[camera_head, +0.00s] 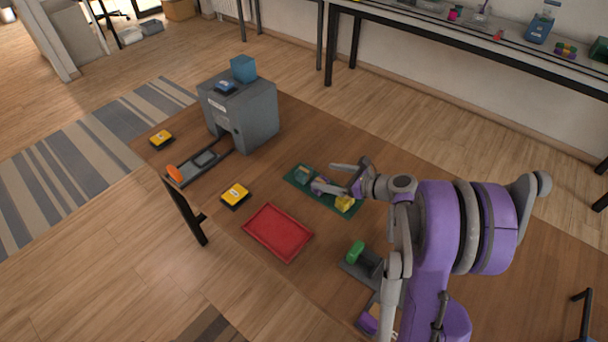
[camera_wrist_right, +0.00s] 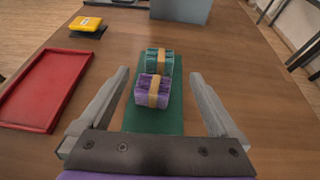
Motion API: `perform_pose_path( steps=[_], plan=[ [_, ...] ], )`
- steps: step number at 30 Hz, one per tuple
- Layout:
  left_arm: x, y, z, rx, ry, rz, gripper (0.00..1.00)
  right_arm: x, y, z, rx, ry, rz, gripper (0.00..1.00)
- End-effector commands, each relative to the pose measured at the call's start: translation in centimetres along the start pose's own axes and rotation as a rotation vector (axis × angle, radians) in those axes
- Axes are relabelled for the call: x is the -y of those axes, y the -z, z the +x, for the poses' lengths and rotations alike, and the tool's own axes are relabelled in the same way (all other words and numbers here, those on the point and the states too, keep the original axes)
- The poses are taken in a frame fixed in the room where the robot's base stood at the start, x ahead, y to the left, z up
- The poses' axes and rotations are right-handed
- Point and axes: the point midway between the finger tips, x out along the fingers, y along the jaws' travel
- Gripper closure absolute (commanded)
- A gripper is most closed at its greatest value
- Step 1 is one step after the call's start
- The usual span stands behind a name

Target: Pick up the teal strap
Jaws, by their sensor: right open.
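The teal strap (camera_wrist_right: 160,62) is a small bundle with a tan band, lying at the far end of a green mat (camera_wrist_right: 152,119). It also shows at the mat's left end in the head view (camera_head: 302,171). A purple strap (camera_wrist_right: 148,95) with a tan band lies just nearer on the same mat. My right gripper (camera_wrist_right: 160,75) is open and empty, one finger on each side of the mat, around and above the purple strap, with the teal strap just ahead. In the head view my right gripper (camera_head: 325,177) reaches in over the mat. My left gripper is not in view.
A yellow bundle (camera_head: 345,203) sits at the mat's right end. A red tray (camera_head: 278,232) lies to the left of the mat. A grey machine (camera_head: 242,113), yellow-topped pads (camera_head: 235,195) and a green block (camera_head: 356,250) also stand on the table.

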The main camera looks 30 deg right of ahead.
Motion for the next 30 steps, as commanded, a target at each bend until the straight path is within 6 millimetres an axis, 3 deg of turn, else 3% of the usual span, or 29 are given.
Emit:
perform_pose_path(
  steps=[3,11,19,27,30],
  plan=[
    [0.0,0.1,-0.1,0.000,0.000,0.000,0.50,-0.1,-0.1,1.9,0.000,-0.003,-0.003,0.03],
    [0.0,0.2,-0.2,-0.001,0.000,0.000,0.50,-0.1,-0.1,3.5,-0.002,-0.002,-0.003,0.03],
    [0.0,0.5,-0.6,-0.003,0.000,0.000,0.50,-0.1,-0.2,7.4,-0.002,-0.002,-0.006,0.03],
    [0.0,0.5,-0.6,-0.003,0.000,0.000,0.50,-0.1,-0.1,8.0,-0.002,0.000,-0.004,0.03],
    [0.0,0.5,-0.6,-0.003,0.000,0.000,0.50,-0.1,-0.1,8.0,-0.002,0.000,-0.005,0.20]
  ],
)
